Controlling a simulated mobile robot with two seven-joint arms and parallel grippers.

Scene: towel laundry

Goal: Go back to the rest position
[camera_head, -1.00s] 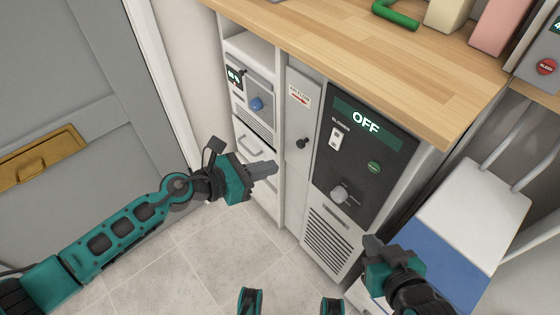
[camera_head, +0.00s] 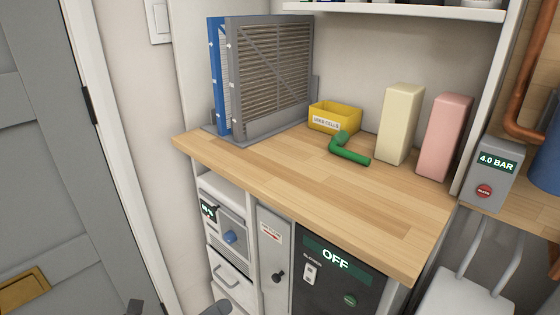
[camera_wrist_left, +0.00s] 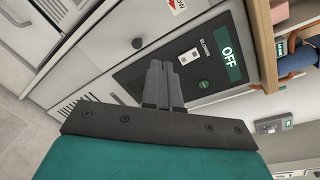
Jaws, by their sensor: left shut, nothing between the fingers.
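My left gripper shows only as dark tips (camera_head: 216,308) at the bottom edge of the head view. In the left wrist view its two fingers (camera_wrist_left: 162,86) are together with nothing between them. They point towards the black blower panel (camera_wrist_left: 196,62), whose display reads OFF. No contact with the panel is visible. In the head view the blower panel (camera_head: 335,285) is cut off by the bottom edge. My right gripper is out of the head view.
A wooden counter (camera_head: 300,185) holds upright filters (camera_head: 265,75), a yellow bin (camera_head: 335,117), a green elbow pipe (camera_head: 350,152), a cream block (camera_head: 400,122) and a pink block (camera_head: 446,137). A grey door (camera_head: 40,150) stands left. A 4.0 BAR gauge unit (camera_head: 491,175) stands right.

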